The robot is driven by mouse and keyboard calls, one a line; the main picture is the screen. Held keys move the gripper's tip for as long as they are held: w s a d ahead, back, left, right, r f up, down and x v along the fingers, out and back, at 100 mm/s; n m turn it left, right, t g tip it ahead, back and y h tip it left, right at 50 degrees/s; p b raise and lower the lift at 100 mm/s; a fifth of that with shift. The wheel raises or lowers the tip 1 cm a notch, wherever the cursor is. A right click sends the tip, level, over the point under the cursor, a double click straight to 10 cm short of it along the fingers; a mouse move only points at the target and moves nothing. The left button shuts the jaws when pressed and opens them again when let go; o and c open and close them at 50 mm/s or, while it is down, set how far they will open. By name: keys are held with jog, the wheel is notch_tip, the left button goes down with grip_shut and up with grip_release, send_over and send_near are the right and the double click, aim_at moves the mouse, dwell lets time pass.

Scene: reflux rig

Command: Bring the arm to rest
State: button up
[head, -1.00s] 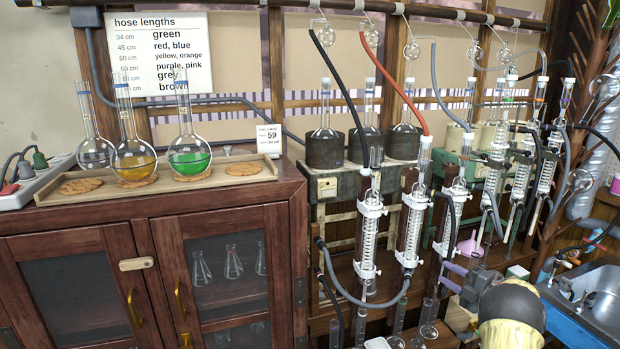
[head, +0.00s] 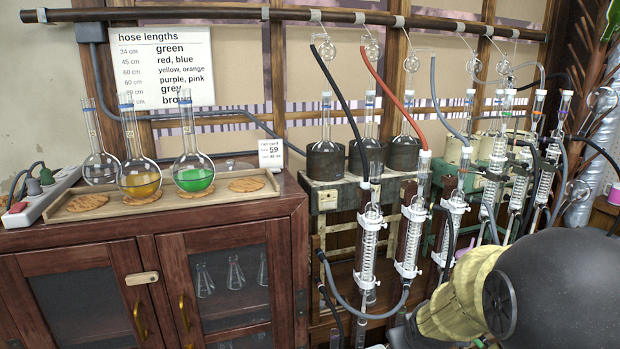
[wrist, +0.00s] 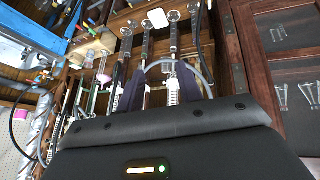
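My arm (head: 540,285), black with a yellowish joint, fills the lower right of the head view; my gripper is hidden behind it there. In the wrist view my gripper (wrist: 158,92) shows two dark fingers standing apart, with nothing seen held between them. Beyond the fingers are glass condensers and a grey looped hose, which appear behind the gripper rather than in it. In the head view, glass condensers (head: 368,240) with white clamps stand in a row, with a black hose (head: 345,110) and a red hose (head: 388,88) running up from two of them.
A wooden cabinet (head: 90,240) stands at left, with a tray (head: 230,197) of flasks on top, one yellow and one green. A dark rail (head: 270,14) with glass bulbs runs above the rig. My arm covers the sink area at right.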

jog(key=s+a+f+m+g+y, duration=0.1)
jog(key=s+a+g, duration=0.3)
jog(key=s, duration=1)
jog(key=shift+a+f+m+p, duration=0.15)
jog(key=shift+a+m+p, duration=0.2)
jog(key=shift+a, duration=0.55)
jog(key=shift+w, duration=0.1)
